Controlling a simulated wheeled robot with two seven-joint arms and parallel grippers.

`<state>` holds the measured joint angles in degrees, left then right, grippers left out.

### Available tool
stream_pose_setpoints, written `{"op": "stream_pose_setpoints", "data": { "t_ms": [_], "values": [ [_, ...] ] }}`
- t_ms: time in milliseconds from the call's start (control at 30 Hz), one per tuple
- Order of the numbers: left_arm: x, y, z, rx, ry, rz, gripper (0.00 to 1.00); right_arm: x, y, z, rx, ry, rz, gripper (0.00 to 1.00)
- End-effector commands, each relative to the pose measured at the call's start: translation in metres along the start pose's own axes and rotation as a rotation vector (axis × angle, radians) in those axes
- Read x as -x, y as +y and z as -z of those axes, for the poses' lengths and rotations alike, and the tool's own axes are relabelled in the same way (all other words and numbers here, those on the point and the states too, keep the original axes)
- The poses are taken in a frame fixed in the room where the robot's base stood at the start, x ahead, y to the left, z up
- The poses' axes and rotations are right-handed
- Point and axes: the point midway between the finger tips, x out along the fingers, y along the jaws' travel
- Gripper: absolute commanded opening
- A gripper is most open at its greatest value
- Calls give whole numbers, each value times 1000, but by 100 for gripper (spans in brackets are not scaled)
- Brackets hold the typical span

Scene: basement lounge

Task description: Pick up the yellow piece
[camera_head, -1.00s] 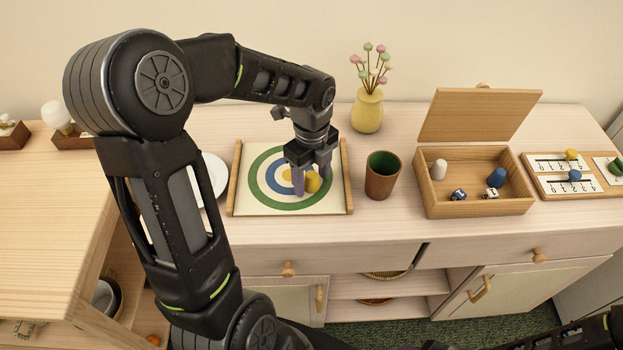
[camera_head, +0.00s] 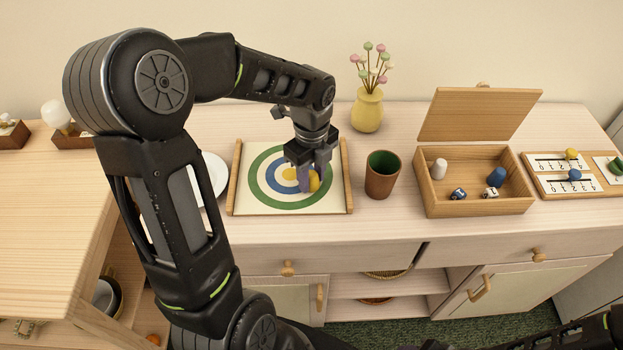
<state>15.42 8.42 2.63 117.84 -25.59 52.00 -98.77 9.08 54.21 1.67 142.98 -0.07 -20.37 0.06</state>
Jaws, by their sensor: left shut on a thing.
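The yellow piece (camera_head: 314,182) is on the target board (camera_head: 270,208), right of the rings' centre. My left gripper (camera_head: 309,182) comes down over it from above, its fingers closed on the piece and hiding part of it. I cannot tell whether the piece touches the board. The board is cream with green, blue and yellow rings and a wooden rail on each side. Another yellow piece (camera_head: 571,154) sits on the score board (camera_head: 545,187) at the far right. My right gripper is not in view; only dark arm parts show at the lower right.
A brown cup with green inside (camera_head: 381,182) stands right of the board. A yellow vase (camera_head: 367,110) is behind. An open wooden box (camera_head: 474,209) holds white and blue pieces and dice. A white plate (camera_head: 213,172) lies left of the board, partly behind my arm.

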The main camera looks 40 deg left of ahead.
Motion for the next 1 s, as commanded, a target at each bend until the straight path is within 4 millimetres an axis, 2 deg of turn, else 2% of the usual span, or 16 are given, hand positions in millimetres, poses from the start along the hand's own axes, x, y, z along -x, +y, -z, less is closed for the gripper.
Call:
{"op": "stream_pose_setpoints", "data": {
  "t_ms": [33,267,667,867,1000],
  "values": [
    [0,0,0,0,0,0,19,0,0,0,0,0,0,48],
    [0,0,0,0,0,0,0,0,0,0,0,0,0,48],
    [5,0,0,0,-1,1,0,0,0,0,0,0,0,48],
    [32,-1,0,0,-2,4,0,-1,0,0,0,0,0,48],
    [60,-2,0,0,-3,6,0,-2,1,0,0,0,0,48]
  ]
}}
